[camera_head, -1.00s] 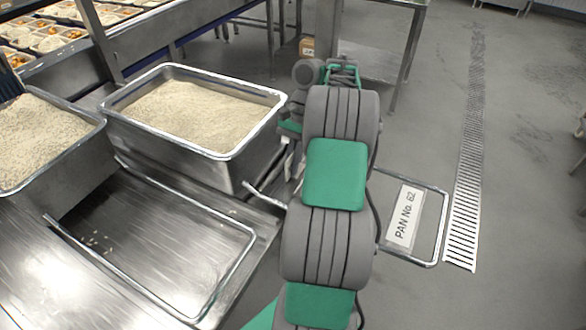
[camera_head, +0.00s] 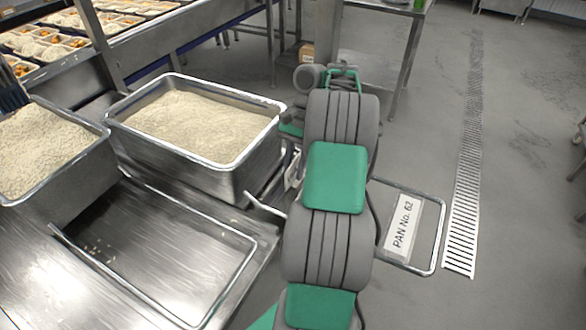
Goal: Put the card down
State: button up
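A white card (camera_head: 401,228) reading "PAN No. 62" lies flat inside a metal tube frame (camera_head: 437,226) to the right of my arm. Nothing visible grips this card. My grey and green arm stretches up the middle of the picture, and my gripper's fingers are hidden behind it. A small pale piece (camera_head: 291,174) shows at the arm's left edge, by the rice pan; I cannot tell what it is.
A deep metal pan of rice (camera_head: 196,158) stands left of my arm, with a second rice pan (camera_head: 75,175) at the far left. An empty framed slot (camera_head: 160,250) lies in front of them. Filled trays (camera_head: 50,45) are at the back left.

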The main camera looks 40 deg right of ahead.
aim_at(296, 160)
jog(key=p+v, duration=0.4)
jog(key=v, duration=0.1)
jog(key=shift+s+a+r, duration=0.1)
jog(key=shift+a+r, duration=0.05)
jog(key=shift+r, duration=0.05)
jog(key=shift+r+p, duration=0.2)
jog(key=shift+p, duration=0.25)
jog(key=shift+d, duration=0.2)
jog(key=shift+f, duration=0.1)
jog(key=shift+c, duration=0.3)
